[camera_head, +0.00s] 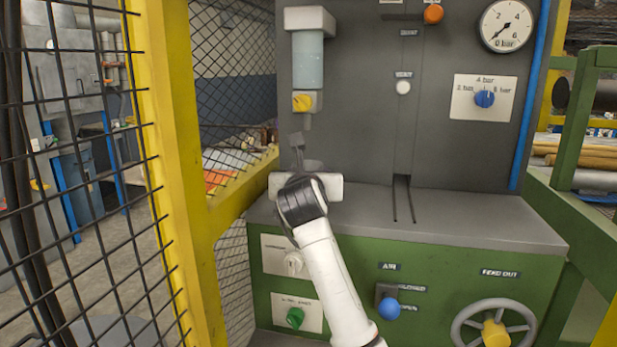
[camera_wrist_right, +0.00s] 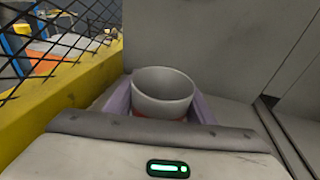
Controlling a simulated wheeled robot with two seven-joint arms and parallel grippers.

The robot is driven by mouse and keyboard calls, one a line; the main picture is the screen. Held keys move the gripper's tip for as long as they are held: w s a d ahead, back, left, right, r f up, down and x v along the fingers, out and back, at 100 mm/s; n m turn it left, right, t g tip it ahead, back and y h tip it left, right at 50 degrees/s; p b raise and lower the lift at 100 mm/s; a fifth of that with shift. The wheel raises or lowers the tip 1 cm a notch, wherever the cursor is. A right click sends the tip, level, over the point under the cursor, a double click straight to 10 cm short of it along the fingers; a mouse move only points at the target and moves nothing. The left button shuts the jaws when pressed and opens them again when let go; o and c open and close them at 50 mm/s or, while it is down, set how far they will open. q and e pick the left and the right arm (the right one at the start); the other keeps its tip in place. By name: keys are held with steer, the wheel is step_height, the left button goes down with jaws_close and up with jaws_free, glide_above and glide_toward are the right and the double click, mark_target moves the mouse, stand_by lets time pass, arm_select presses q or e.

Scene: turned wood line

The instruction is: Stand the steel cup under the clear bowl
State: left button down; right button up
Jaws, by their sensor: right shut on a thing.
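The clear bowl (camera_head: 308,62) is a pale blue cylinder under a grey block on the upper left of the dark panel. A yellow knob (camera_head: 303,102) sits at its lower end. My right gripper (camera_head: 303,156) is below it, near the left end of the bench ledge. In the right wrist view the steel cup (camera_wrist_right: 165,84) is a grey open-topped cup with a reddish patch low on its side. The jaws are shut on it, one finger on each side, and its mouth faces up. Its base is hidden. My left gripper is out of view.
A yellow post (camera_head: 172,120) and black mesh fence stand close on the left. The grey ledge (camera_head: 455,215) is clear to the right of my arm. Below it, the green front carries knobs, a blue-balled lever (camera_head: 389,308) and a handwheel (camera_head: 494,325).

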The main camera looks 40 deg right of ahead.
steer(key=shift+f, duration=0.25)
steer(key=shift+f, duration=0.15)
steer(key=o, duration=1.1)
steer(key=shift+s+a+r, duration=0.1)
steer(key=shift+r, duration=0.2)
steer(key=v, duration=1.1)
steer(key=shift+s+a, duration=0.25)
steer(key=shift+s, duration=0.05)
